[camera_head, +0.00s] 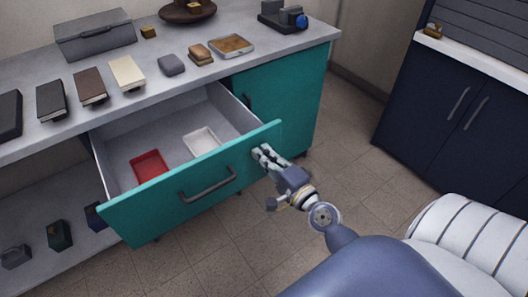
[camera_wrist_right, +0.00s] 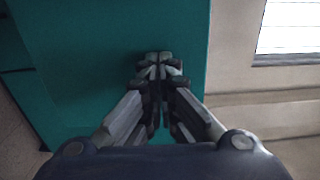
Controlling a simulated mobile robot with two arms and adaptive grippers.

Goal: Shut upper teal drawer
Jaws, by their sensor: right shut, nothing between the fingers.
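The upper teal drawer (camera_head: 215,182) is pulled well out below the grey countertop. Its dark bar handle (camera_head: 208,186) is on the front, and a red tray (camera_head: 150,168) and a white tray (camera_head: 202,141) lie inside. My right gripper (camera_head: 261,153) is shut and empty, with its fingertips at the right end of the drawer front. In the right wrist view, the shut fingertips (camera_wrist_right: 160,58) point at a teal surface; whether they touch it I cannot tell. My left gripper is not in view.
The countertop (camera_head: 120,105) holds books, small boxes and a grey case (camera_head: 95,34). An open lower shelf (camera_head: 40,265) with a few small items is under the drawer. Dark blue cabinets (camera_head: 450,110) stand at the right. The tiled floor (camera_head: 340,150) between is clear.

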